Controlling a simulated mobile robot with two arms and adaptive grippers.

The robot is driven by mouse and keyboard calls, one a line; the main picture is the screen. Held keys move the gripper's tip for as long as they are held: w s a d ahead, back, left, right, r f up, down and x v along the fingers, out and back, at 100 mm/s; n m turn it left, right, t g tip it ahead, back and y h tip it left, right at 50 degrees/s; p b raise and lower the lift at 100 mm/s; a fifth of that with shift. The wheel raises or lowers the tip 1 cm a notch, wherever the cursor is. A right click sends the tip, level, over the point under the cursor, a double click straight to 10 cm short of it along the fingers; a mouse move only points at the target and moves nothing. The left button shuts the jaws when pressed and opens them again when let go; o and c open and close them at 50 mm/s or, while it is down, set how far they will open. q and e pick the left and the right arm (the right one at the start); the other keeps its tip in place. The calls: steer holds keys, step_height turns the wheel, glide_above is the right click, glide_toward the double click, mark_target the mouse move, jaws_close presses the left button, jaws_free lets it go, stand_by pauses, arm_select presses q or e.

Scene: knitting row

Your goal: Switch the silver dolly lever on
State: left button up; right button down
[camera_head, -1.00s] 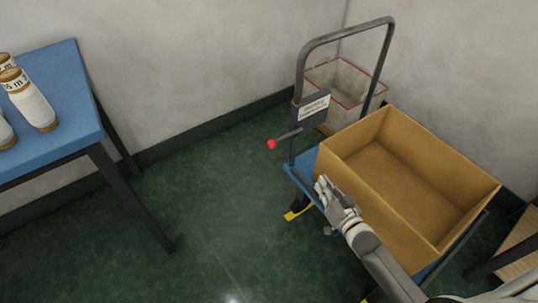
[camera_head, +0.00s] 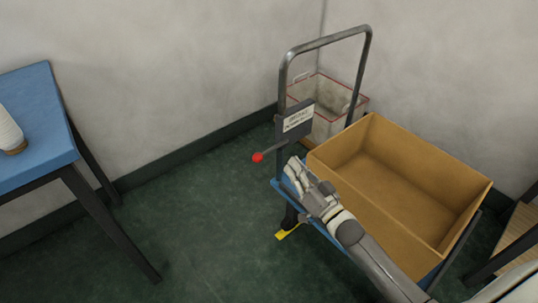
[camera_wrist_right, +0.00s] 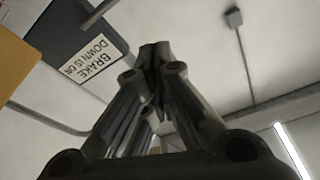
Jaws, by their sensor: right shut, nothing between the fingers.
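The silver dolly lever (camera_head: 272,149) is a thin rod with a red ball knob (camera_head: 258,157). It sticks out to the left from a dark box on the dolly's handle post, a little above the blue deck. My right gripper (camera_head: 291,166) is shut and empty, just right of and below the knob, apart from it as far as I can tell. In the right wrist view the closed fingers (camera_wrist_right: 155,55) point up, near a dark box with a label (camera_wrist_right: 85,60) reading "BRAKE DOWN IS ON". My left gripper is not in view.
The dolly carries an empty cardboard box (camera_head: 330,160) right of my gripper. Its grey handle (camera_head: 325,40) rises behind. A white bin with red edges (camera_head: 325,125) stands by the wall corner. A blue table (camera_head: 40,150) with a yarn cone (camera_head: 10,132) is at left. The floor between is clear.

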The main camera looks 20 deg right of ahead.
mark_target(272, 149)
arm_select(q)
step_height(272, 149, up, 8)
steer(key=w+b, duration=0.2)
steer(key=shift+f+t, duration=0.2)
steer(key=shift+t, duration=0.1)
arm_select(e)
steer(key=w+a+f, duration=0.2)
steer(key=w+a, duration=0.2)
steer(key=w, duration=0.5)
steer(key=shift+w, duration=0.2)
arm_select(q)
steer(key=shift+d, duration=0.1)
arm_select(e)
steer(key=shift+a, duration=0.1)
